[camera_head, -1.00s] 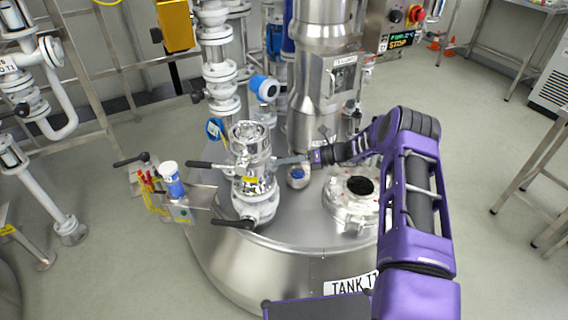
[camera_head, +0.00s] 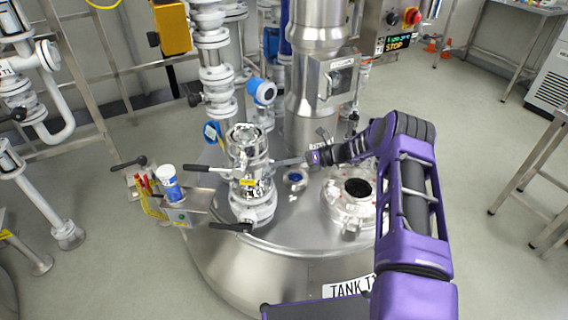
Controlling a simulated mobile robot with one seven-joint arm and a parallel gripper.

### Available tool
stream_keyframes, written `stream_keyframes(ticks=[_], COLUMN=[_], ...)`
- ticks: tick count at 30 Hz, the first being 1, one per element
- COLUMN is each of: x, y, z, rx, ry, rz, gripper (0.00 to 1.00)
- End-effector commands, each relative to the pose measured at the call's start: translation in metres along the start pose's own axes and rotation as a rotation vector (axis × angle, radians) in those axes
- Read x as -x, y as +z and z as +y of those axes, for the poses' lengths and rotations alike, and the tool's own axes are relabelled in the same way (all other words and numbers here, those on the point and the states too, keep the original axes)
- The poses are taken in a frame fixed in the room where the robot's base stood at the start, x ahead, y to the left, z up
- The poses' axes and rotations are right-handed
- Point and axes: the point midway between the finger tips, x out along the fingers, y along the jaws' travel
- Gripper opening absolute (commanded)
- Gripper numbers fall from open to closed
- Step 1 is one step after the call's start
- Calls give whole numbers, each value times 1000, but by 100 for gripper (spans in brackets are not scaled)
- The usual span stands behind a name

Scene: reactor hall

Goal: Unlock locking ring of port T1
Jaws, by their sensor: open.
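Port T1 (camera_head: 252,186) is a shiny metal assembly standing upright on the tank top, left of my arm. Its locking ring (camera_head: 246,154) sits around the upper part. One bar with a black grip (camera_head: 198,168) sticks out to the left, and a metal bar (camera_head: 289,162) sticks out to the right. My gripper (camera_head: 308,158) is open at the outer end of the right bar. The fingers are small in the picture, so I cannot tell whether they touch the bar or surround it.
A round open port (camera_head: 343,207) with a dark hole lies to the right, under my forearm. A tool holder (camera_head: 186,211) with a blue-and-white bottle (camera_head: 169,183) is on the left. A steel column (camera_head: 312,100) rises behind. A lower black lever (camera_head: 232,227) sticks out.

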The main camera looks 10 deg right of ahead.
Motion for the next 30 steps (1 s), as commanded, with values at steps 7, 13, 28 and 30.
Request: stream_keyframes(ticks=[7,13,28,30], x=[22,70,167,171], y=[1,1,0,0], z=[0,0,-1,0], rx=[0,1,0,0], ry=[-3,-4,-2,-1], rz=[-2,-2,-2,-1], gripper=[48,48,48,48])
